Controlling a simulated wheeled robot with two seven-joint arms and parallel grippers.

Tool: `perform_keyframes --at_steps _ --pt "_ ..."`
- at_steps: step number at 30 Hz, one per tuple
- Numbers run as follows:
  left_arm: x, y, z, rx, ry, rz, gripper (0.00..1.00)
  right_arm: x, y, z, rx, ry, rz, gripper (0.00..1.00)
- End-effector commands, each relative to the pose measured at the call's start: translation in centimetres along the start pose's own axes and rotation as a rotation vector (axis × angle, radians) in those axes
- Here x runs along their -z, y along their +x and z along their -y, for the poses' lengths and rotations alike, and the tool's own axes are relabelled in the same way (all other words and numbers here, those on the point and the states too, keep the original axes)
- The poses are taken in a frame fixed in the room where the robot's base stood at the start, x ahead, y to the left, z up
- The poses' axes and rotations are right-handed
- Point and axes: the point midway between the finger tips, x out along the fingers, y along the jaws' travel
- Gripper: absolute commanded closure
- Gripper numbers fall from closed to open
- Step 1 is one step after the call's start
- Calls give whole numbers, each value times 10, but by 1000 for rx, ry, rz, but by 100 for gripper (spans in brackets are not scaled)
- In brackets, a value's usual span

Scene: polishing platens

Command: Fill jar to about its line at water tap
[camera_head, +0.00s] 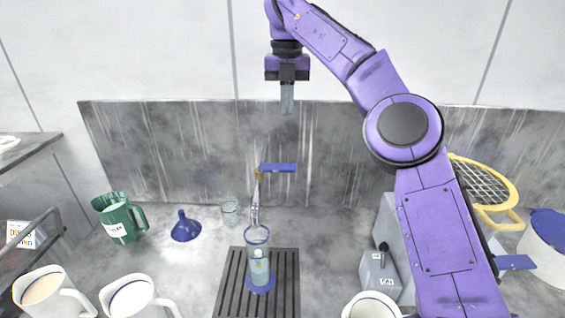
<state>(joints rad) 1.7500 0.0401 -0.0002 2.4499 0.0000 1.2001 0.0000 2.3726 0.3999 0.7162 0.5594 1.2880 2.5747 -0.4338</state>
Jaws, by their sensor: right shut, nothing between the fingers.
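A clear jar (259,266) with a pale label and blue-rimmed top stands upright on a blue disc (262,287) on the slatted drain grate. The water tap (257,178) is directly above and behind it, with a blue lever (278,168) pointing right. A clear vertical streak runs from the tap toward the jar's mouth; I cannot tell whether it is spout or running water. The fill line and water level are not readable. My right gripper (287,104) is shut and empty, pointing down above the tap lever and apart from it. My left gripper is not in view.
A green jug (119,219), a blue funnel (185,227) and a small glass (230,212) stand left of the grate (230,290). A grey box (380,275) and a yellow-rimmed sieve (483,187) are at right.

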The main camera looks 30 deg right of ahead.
Motion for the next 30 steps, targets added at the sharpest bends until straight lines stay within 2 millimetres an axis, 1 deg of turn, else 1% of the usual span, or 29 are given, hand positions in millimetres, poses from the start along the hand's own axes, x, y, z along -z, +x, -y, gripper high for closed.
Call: perform_keyframes --at_steps 4,7,14,17,21,24,30 --pt "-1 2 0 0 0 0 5 0 2 0 -2 0 0 100" --pt "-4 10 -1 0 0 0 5 0 13 1 -2 -1 -2 100" --pt "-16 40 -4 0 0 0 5 0 61 1 -4 -4 -2 100" --pt "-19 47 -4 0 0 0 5 0 81 1 -4 -3 -3 100" --pt "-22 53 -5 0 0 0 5 0 109 1 -4 -2 -3 100" --pt "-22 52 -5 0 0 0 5 1 123 0 -5 -2 -3 100" --pt "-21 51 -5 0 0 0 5 0 139 0 -5 -1 -2 100"
